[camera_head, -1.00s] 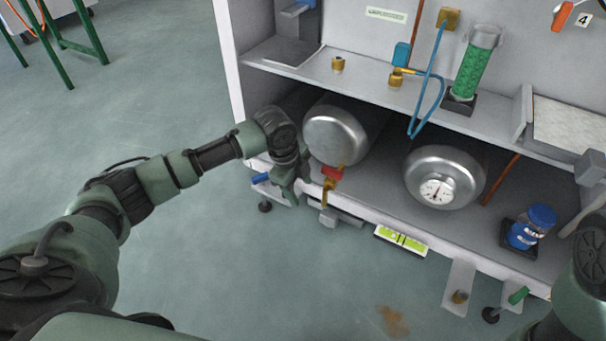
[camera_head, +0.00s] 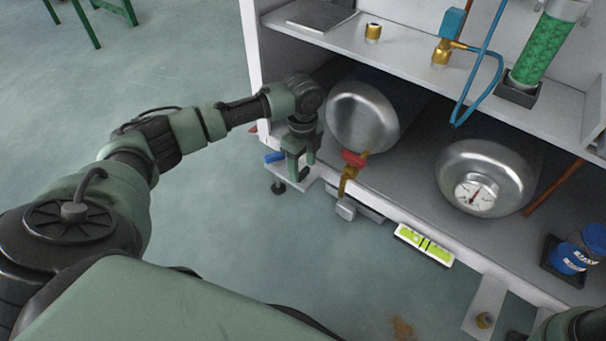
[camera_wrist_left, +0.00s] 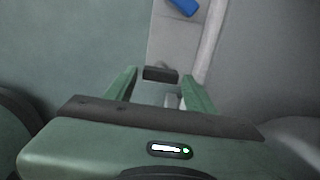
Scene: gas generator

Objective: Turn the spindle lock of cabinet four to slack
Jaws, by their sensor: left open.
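The white cabinet (camera_head: 250,45) stands ahead with its left front corner near my left arm. A blue handle (camera_head: 273,157) sticks out at that corner; it also shows at the top of the left wrist view (camera_wrist_left: 184,5). I cannot tell which part is the spindle lock. My left gripper (camera_head: 297,177) points down at the corner bracket (camera_head: 311,177), just right of the blue handle. In the left wrist view the gripper (camera_wrist_left: 158,88) is open, with a dark bar (camera_wrist_left: 160,74) showing between or beyond its fingers. Contact is unclear. My right gripper is out of view.
A steel tank (camera_head: 360,118) with a red and brass valve (camera_head: 351,170) is close right of my gripper. A second tank (camera_head: 485,165) carries a gauge. A spirit level (camera_head: 425,244) lies along the front edge.

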